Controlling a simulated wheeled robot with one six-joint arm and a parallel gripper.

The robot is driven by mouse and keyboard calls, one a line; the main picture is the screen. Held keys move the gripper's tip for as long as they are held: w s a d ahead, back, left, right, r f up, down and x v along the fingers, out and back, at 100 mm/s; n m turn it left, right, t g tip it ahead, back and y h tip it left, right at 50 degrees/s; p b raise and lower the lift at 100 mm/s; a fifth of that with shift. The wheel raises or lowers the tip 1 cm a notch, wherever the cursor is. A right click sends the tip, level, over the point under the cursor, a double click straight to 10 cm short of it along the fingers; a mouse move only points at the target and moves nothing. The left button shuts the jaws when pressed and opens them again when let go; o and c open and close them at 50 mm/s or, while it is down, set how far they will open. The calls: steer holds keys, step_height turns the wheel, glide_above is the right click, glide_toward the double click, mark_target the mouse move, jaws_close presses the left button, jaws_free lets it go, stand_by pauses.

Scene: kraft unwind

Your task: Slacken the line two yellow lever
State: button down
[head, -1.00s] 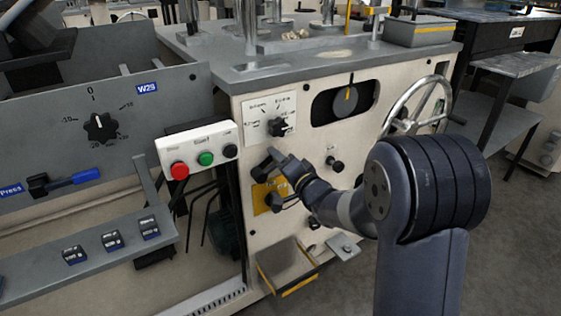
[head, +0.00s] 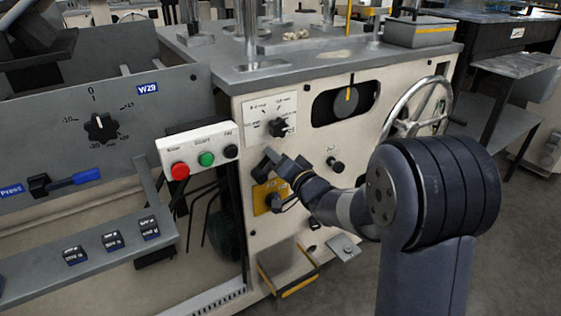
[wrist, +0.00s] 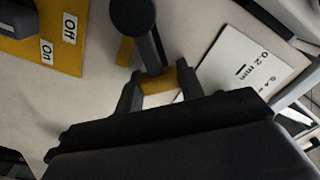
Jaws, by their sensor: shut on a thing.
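The lever (wrist: 150,50) shows in the wrist view as a dark arm with a round end at the top and a yellow grip (wrist: 158,82) at its lower end. My gripper (wrist: 157,88) is shut on that yellow grip, one finger on each side. In the head view my gripper (head: 284,167) is at the cream machine front, below the black selector knob (head: 278,127). There the yellow grip is hidden by my gripper and wrist.
A yellow On/Off plate (wrist: 50,35) with a dark handle is close beside the lever. A white scale plate (wrist: 235,70) is on the other side.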

steer(key=shift+s+a+r+n+b, duration=0.2)
steer(key=shift+a+r+n, duration=0.1)
steer(key=shift+n, duration=0.45)
steer(key=shift+s+a+r+n+b, duration=0.1)
steer(key=shift+s+a+r+n, duration=0.15)
steer(key=shift+n, duration=0.5)
steer(key=shift+w, duration=0.1)
steer(key=c, duration=0.9)
jaws_free()
steer(key=p+v, duration=0.2)
steer(key=v, duration=0.9)
steer(key=shift+w, duration=0.1)
